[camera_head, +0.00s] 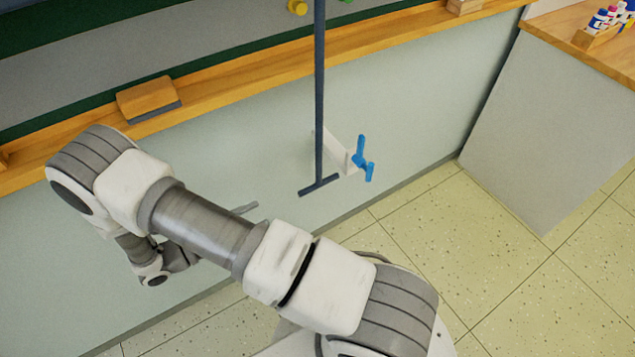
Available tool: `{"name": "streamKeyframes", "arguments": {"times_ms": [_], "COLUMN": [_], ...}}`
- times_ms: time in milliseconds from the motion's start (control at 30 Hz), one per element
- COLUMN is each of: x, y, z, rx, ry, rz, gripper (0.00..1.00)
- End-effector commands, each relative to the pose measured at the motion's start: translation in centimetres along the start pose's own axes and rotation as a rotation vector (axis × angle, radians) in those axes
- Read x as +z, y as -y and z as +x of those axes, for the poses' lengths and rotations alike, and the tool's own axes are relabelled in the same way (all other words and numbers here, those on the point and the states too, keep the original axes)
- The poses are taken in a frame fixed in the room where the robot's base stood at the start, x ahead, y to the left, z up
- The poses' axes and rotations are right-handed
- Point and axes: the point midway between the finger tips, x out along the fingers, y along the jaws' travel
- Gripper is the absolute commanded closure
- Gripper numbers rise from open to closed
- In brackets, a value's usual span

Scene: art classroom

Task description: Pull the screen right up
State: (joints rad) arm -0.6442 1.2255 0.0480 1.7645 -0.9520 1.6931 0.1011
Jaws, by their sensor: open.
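A dark, straight rod (319,90) hangs down from beyond the top edge, in front of the board and wall. It ends in a short crossbar handle (319,186). A grey panel (60,84) with dark green bands shows at the upper left; I cannot tell whether it is part of the screen. The rod's upper end is out of view. My gripper (243,208) is mostly hidden behind my upper arm; only a grey tip shows, left of and slightly below the crossbar. It is open and apart from the rod.
A blue two-pronged fitting on a white bracket (338,150) sits right of the rod, close to the crossbar. A wooden ledge (230,85) holds an eraser (148,98). A cabinet (535,120) with bottles (602,18) stands right. The tiled floor (510,265) is clear.

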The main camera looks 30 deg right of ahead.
Motion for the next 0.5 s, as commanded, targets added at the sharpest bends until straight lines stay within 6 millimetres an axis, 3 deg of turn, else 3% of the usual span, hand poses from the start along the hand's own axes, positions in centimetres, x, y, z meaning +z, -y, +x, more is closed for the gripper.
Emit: {"name": "streamKeyframes", "arguments": {"times_ms": [167, 500], "x": [-0.1, -0.1], "y": [0.0, 0.1], "z": [1.4, 8.5], "rx": [0.003, -0.002], "ry": [0.006, 0.005], "rz": [-0.003, -0.003], "gripper": [0.5, 0.5]}}
